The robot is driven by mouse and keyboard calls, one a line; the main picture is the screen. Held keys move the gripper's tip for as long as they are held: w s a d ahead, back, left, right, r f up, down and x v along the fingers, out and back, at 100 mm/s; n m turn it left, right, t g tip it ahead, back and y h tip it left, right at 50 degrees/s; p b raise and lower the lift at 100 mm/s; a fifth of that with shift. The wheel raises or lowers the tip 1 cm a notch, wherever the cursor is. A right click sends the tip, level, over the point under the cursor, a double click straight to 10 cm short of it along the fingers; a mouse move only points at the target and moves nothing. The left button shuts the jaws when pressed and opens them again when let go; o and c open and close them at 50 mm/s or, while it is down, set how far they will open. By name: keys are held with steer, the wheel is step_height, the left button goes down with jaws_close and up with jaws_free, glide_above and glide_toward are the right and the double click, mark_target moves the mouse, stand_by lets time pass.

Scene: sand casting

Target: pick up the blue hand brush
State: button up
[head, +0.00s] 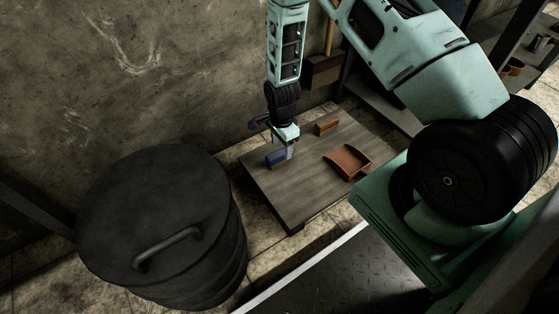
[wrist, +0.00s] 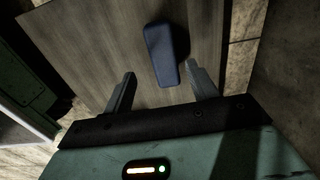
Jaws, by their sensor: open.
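The blue hand brush (head: 276,159) lies on a low wooden table, near its back left edge. In the wrist view the brush (wrist: 165,52) is a dark blue block, its near end between my fingertips and the rest reaching out beyond them. My gripper (wrist: 161,76) is open, with one finger on each side of the brush's near end. The right finger is close to the brush; the left finger has a wider gap. In the head view my gripper (head: 289,152) hangs over the brush and hides part of it. I cannot tell the exact height between them.
The table (head: 290,197) also carries a brown wooden block (head: 327,127) and a reddish-brown scoop-like tray (head: 348,161), both right of the brush. A large black lidded drum (head: 160,215) stands to the left. A rough wall (head: 150,70) rises behind.

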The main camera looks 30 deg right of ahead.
mark_target(280, 153)
steer(key=shift+w+a+f+b, duration=0.1)
steer(key=shift+w+f+b, duration=0.1)
steer(key=shift+f+b, duration=1.05)
steer(key=shift+w+a+f+b, duration=0.1)
steer(key=shift+w+f+b, duration=0.05)
steer(key=shift+f+b, duration=1.1)
steer(key=shift+f+p, duration=0.1)
steer(key=shift+p, duration=0.25)
steer(key=c, duration=1.1)
